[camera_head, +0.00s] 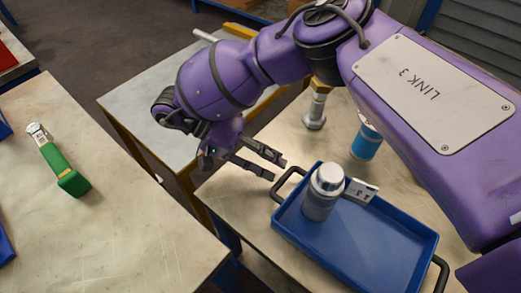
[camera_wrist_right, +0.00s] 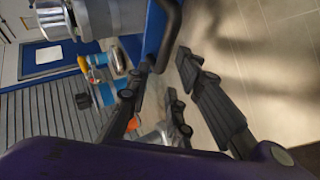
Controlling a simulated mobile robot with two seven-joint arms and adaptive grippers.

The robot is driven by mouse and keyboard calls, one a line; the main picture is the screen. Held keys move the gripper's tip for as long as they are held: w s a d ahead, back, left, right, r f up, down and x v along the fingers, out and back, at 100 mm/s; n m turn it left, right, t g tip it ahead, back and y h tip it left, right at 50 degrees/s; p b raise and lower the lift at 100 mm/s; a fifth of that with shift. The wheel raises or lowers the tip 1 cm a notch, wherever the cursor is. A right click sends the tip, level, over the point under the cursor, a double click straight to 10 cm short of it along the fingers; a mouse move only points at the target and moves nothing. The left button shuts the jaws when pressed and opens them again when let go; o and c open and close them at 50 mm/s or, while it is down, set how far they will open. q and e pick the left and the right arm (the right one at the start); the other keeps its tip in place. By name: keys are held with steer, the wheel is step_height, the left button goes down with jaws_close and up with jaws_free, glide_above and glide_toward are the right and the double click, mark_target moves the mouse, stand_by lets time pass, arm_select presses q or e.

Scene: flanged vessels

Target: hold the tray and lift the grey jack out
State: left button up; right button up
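The blue tray (camera_head: 385,225) lies on the worktable with a black handle at each end. Its near-left handle (camera_head: 286,184) also shows in the wrist view (camera_wrist_right: 171,32). The grey jack (camera_head: 319,196), a grey cylinder with a silvery top, stands upright in the tray's left end; part of it shows in the wrist view (camera_wrist_right: 118,15). My right gripper (camera_head: 279,170) is open and empty, its fingers pointing toward the left handle, just short of it. In the wrist view its fingertips (camera_wrist_right: 165,62) spread below the handle. My left gripper is not in view.
A small grey labelled piece (camera_head: 360,190) is beside the jack. A blue can (camera_head: 366,143) and a silvery post-like item (camera_head: 315,108) stand behind the tray. A green-handled tool (camera_head: 60,165) lies on the left table, across a floor gap. My right arm hides the upper right.

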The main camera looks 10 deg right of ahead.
mark_target(288, 170)
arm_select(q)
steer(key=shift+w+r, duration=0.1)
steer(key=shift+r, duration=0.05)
arm_select(e)
steer(key=shift+x, duration=2)
steer(key=shift+c, duration=0.5)
jaws_close()
steer(key=shift+w, duration=0.1)
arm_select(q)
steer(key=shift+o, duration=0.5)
